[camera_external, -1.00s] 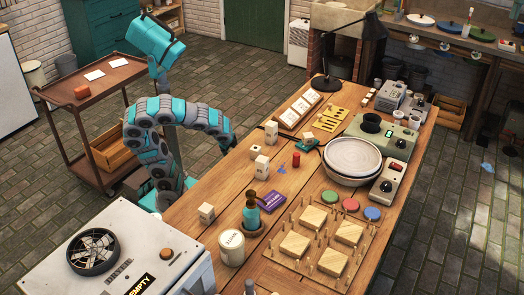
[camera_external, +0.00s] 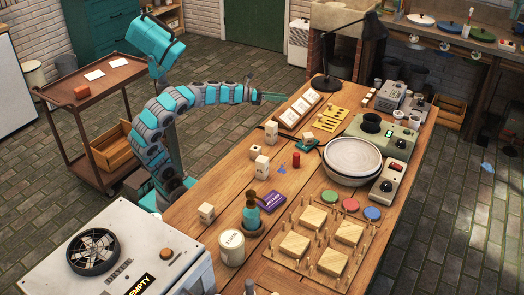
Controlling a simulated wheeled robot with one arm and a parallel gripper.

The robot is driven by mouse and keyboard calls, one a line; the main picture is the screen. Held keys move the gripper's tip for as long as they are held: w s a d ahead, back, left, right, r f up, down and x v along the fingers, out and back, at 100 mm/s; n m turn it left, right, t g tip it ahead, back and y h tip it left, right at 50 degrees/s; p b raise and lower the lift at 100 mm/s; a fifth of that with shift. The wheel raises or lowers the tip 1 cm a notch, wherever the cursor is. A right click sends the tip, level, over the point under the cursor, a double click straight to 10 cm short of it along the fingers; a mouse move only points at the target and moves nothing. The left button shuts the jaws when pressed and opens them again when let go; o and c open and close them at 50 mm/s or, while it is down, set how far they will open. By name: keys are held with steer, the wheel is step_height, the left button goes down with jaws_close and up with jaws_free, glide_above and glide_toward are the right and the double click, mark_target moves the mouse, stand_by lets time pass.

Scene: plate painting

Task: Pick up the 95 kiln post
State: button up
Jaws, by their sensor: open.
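Several pale kiln posts stand on the wooden table. A tall one (camera_external: 271,132) is near the table's far left edge, and another tall one (camera_external: 262,165) is in front of it. A low one (camera_external: 256,149) lies between them, a short one (camera_external: 206,213) stands nearer the front left, and a small block (camera_external: 308,138) sits on a teal item. Their markings are too small to read, so I cannot tell which is 95. My gripper (camera_external: 275,97) is open and empty, stretched out rightward at the table's far left side, above and apart from the posts.
A red cylinder (camera_external: 296,160) stands near the posts. A banding wheel (camera_external: 353,158), a peg board with wooden blocks (camera_external: 319,245), a teal bottle (camera_external: 251,217) and a white tin (camera_external: 231,248) crowd the table. A black lamp (camera_external: 328,82) stands at the back.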

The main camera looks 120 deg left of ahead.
mark_target(275, 131)
steer(key=d+f+m+h, duration=0.2)
steer(key=d+m+h, duration=0.1)
steer(key=d, duration=0.1)
steer(key=s+d+f+m+h, duration=0.1)
steer(key=d+f+m+h, duration=0.1)
steer(key=d+m+h, duration=0.1)
steer(key=d+f+m+h, duration=0.2)
steer(key=d+m+h, duration=0.1)
steer(key=d+m, duration=0.1)
steer(key=shift+s+d+f+m, duration=0.3)
steer(key=shift+s+d+f, duration=0.1)
steer(key=shift+d, duration=0.25)
steer(key=shift+w+f, duration=0.1)
steer(key=shift+f, duration=0.05)
steer(key=shift+x, duration=1.1)
steer(key=shift+a+r+p+x, duration=0.1)
steer(key=shift+r+p+x, duration=0.05)
steer(key=shift+x, duration=0.8)
steer(key=shift+a+r+p+x, duration=0.1)
steer(key=shift+r+p+x, duration=0.1)
steer(key=shift+x, duration=1.65)
